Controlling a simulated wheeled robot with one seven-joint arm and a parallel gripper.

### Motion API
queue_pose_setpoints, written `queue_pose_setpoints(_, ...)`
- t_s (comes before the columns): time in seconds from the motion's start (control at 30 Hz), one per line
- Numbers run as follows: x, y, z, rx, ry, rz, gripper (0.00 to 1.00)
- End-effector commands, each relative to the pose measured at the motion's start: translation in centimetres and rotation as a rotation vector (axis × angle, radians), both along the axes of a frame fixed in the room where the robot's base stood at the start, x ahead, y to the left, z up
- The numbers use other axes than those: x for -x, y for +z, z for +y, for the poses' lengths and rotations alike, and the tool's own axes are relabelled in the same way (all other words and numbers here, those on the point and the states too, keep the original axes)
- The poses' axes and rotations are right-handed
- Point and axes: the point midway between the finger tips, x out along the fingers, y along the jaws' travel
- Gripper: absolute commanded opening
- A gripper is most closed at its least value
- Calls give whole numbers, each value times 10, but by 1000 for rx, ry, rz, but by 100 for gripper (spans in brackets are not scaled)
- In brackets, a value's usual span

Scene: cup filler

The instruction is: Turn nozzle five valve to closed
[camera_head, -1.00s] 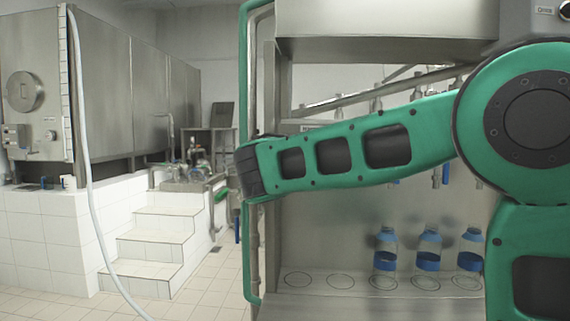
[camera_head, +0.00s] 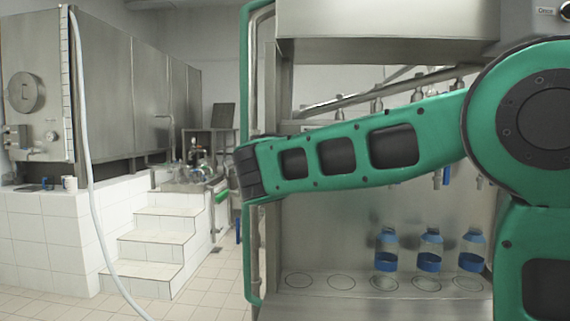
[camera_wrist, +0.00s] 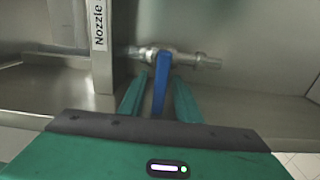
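In the wrist view a valve with a blue lever handle (camera_wrist: 161,84) sits on a short metal pipe (camera_wrist: 190,58). The lever points down toward the camera, roughly across the pipe. A white label (camera_wrist: 99,25) beside it reads "Nozzle"; its number is cut off. My gripper (camera_wrist: 160,82) is open, its two green fingers on either side of the lever with narrow gaps to it. In the head view my gripper cannot be made out; my green arm covers part of the nozzle row. A blue handle (camera_head: 447,175) shows below the arm there.
Several clear bottles with blue caps and bands stand on the filler's shelf, one here (camera_head: 387,250). Empty ring marks (camera_head: 341,282) lie to their left. A slanted metal pipe (camera_head: 350,101) runs above. White tiled steps (camera_head: 160,245) and a steel tank (camera_head: 105,85) are at the left.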

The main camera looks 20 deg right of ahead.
Motion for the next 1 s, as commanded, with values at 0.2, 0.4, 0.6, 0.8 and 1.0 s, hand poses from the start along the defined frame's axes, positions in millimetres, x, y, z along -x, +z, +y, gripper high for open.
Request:
queue_pose_setpoints(0.2,36,0,15,0,3,0,30)
queue_pose_setpoints(0.4,68,-1,28,0,2,1,30)
queue_pose_setpoints(0.6,86,-1,36,0,1,1,30)
queue_pose_setpoints(0.8,91,-1,37,-1,-1,2,30)
queue_pose_setpoints(1.0,90,-1,37,0,0,1,30)
